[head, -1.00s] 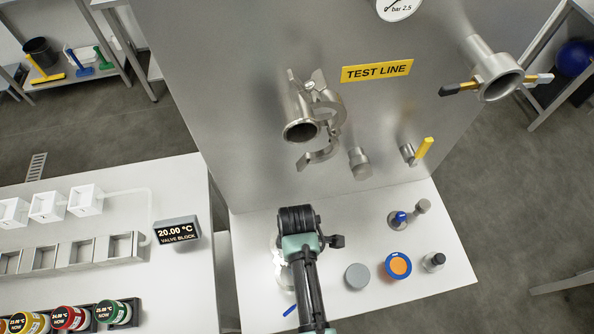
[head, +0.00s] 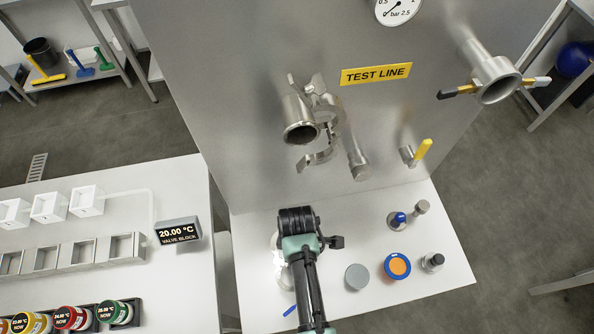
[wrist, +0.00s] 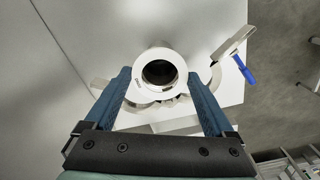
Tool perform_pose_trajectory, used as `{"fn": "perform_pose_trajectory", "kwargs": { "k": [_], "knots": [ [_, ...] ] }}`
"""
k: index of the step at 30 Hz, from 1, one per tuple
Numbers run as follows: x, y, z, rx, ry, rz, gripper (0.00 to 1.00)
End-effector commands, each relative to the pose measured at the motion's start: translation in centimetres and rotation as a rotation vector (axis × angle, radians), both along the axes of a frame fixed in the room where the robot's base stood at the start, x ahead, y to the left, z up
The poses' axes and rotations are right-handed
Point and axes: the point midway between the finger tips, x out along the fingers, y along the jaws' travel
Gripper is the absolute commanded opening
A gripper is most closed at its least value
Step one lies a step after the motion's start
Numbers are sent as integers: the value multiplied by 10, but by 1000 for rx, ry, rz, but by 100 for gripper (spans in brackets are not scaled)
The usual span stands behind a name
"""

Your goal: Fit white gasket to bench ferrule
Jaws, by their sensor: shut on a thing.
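The white gasket (wrist: 138,72) is a pale ring with a dark round opening, seen in the wrist view between the blue fingertips of my gripper (wrist: 160,80). My gripper is shut on it. Pale and metal parts show just behind and below the ring; the bench ferrule cannot be clearly told apart from them, nor whether the ring touches it. In the head view my gripper's fingers and the gasket are hidden under my wrist, above the left part of the white bench (head: 340,225).
A blue-handled piece (wrist: 243,69) lies near the gripper. A grey disc (head: 356,277), an orange disc with blue rim (head: 398,266) and small fittings (head: 432,262) stand to the right. A clamp (head: 325,120) hangs by the pipe stub (head: 301,130) on the panel behind.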

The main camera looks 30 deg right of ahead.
Motion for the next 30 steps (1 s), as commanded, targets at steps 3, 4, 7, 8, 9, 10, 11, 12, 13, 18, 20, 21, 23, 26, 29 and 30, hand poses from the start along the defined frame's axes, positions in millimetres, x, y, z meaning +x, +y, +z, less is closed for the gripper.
{"fn": "perform_pose_trajectory", "kwargs": {
  "k": [3, 4, 7, 8, 9, 10, 11, 12, 13, 18, 20, 21, 23, 26, 29, 30],
  "knots": [
    [0, 0, 0, 0, 0, 0, 37],
    [0, 0, 0, 0, 0, 0, 37],
    [0, 0, -1, 0, 0, 0, 37],
    [0, 0, -2, 0, 0, 0, 37],
    [0, 0, -2, 0, 0, 0, 37],
    [0, 0, -3, 0, 0, 0, 37],
    [0, 0, -4, 0, 0, 0, 37],
    [0, 0, -5, 0, 0, 0, 37],
    [0, 0, -6, 0, 0, 0, 37],
    [0, 0, -10, 0, 0, 0, 37],
    [0, 0, -11, 0, 0, 0, 37],
    [0, 0, -12, 0, 0, 0, 37],
    [0, 0, -14, 0, 0, 0, 37],
    [0, 0, -16, 0, 0, 0, 37],
    [0, 0, -19, 0, 0, 0, 37],
    [0, 0, -20, 0, 0, 0, 37]
  ]
}}
